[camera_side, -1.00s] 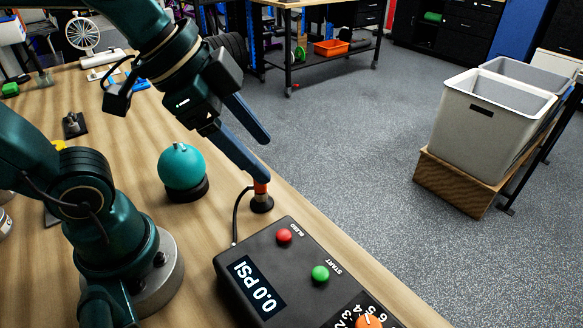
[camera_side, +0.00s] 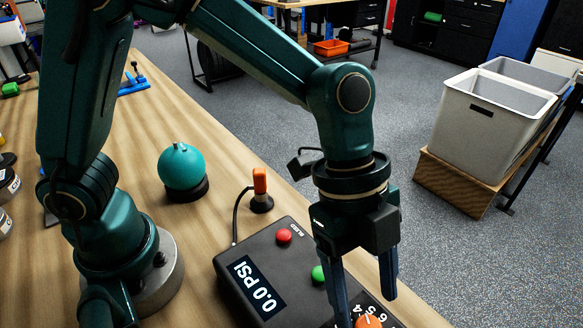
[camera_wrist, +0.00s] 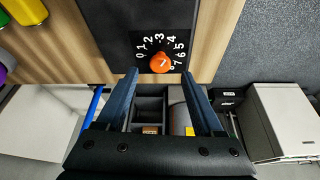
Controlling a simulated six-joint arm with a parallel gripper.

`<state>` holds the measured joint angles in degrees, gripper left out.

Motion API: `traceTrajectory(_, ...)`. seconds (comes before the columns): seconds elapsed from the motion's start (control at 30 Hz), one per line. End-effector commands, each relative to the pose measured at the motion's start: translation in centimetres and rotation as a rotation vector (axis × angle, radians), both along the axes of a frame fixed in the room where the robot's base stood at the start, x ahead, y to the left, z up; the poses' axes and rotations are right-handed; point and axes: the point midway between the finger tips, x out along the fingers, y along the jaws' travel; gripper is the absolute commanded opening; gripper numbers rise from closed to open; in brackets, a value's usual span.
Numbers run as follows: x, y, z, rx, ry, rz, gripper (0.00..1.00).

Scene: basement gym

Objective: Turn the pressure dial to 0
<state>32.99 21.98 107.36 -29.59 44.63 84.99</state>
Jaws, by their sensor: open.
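The pressure dial is an orange knob (camera_wrist: 160,63) on a black panel with white numbers 0 to 8 around it. A small white mark shows on the knob; I cannot tell exactly which number it points to. In the side view the knob (camera_side: 368,321) is at the bottom edge, partly cut off. My gripper (camera_side: 365,307) points down over the dial end of the box, fingers open and empty. In the wrist view my gripper (camera_wrist: 160,76) has its fingertips on either side of the knob, apart from it. The control box (camera_side: 222,268) displays 0.0 PSI.
The box also has a red button (camera_side: 284,235) and a green button (camera_side: 318,274), beside a finger. An orange-topped switch (camera_side: 260,182) on a black base and a teal ball (camera_side: 181,166) stand behind it. The bench edge runs along the right, with grey bins (camera_side: 487,125) beyond.

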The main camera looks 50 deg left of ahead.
Motion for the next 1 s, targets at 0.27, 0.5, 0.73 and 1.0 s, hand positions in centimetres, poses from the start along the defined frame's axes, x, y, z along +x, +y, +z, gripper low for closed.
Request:
traceTrajectory(0.27,-0.2,-1.0,-2.7,0.002,0.002,0.002,0.69)
traceTrajectory(0.5,-0.1,-1.1,-3.0,0.002,-0.001,0.004,0.69)
traceTrajectory(0.73,-0.1,-1.1,-2.9,0.002,-0.001,0.004,0.04)
traceTrajectory(1.0,-0.1,-1.1,-2.9,0.001,-0.002,0.017,0.00)
